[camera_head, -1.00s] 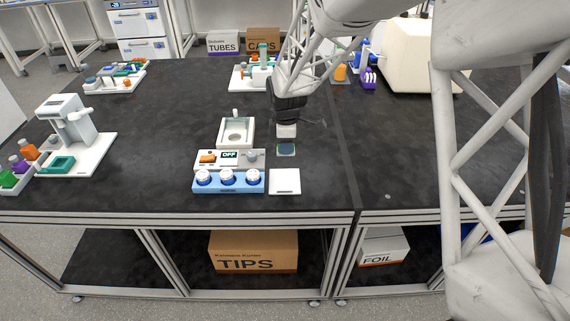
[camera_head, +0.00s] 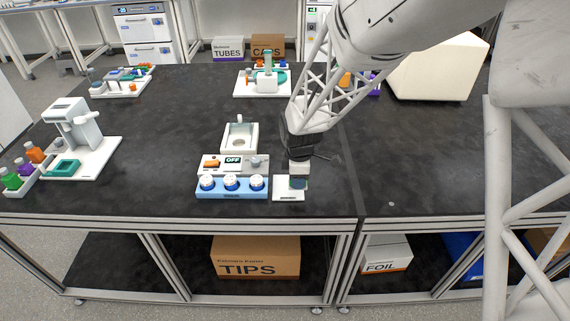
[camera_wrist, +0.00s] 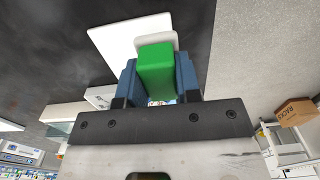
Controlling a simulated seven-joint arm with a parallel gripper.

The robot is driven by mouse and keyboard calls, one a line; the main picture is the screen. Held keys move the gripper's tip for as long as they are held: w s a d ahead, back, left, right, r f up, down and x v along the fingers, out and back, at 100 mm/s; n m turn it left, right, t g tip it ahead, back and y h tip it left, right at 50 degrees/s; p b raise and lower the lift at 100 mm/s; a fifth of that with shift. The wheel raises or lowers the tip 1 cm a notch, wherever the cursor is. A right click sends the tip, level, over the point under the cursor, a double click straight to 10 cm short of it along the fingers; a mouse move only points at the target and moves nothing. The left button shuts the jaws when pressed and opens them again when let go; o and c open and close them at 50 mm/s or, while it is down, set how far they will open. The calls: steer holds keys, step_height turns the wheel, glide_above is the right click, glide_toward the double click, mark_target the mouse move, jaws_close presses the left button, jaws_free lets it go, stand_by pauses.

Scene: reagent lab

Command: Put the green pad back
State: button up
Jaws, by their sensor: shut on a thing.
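The green pad (camera_wrist: 155,68) shows in the wrist view as a bright green block between the two blue fingers of my gripper (camera_wrist: 157,76). My gripper is shut on it. A pale rounded edge shows just beyond the green block; I cannot tell whether it belongs to the pad. In the head view my gripper (camera_head: 299,182) is low over the right part of a small white plate (camera_head: 284,195). The pad is mostly hidden there, and I cannot tell whether it touches the plate. The white plate (camera_wrist: 112,38) also lies beyond the pad in the wrist view.
A blue rack with three white-capped jars (camera_head: 231,193) stands left of the plate, with a device reading OFF (camera_head: 232,160) behind it. A white open-topped tray (camera_head: 239,138) is further back. The table's front edge (camera_head: 180,216) is close.

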steer(key=shift+w, duration=0.1)
steer(key=w+a, duration=0.1)
steer(key=w, duration=0.4)
steer(key=w+a+f, duration=0.1)
steer(key=w, duration=0.3)
steer(key=w+a, duration=0.1)
steer(key=w, duration=0.4)
steer(key=shift+w+a+f, duration=0.2)
steer(key=shift+w+a, duration=0.05)
steer(key=shift+w, duration=0.05)
steer(key=shift+w, duration=0.1)
steer(key=shift+w+a, duration=0.1)
steer(key=shift+w, duration=0.2)
steer(key=shift+f, duration=1.8)
steer(key=shift+f, duration=0.15)
steer(key=o, duration=0.9)
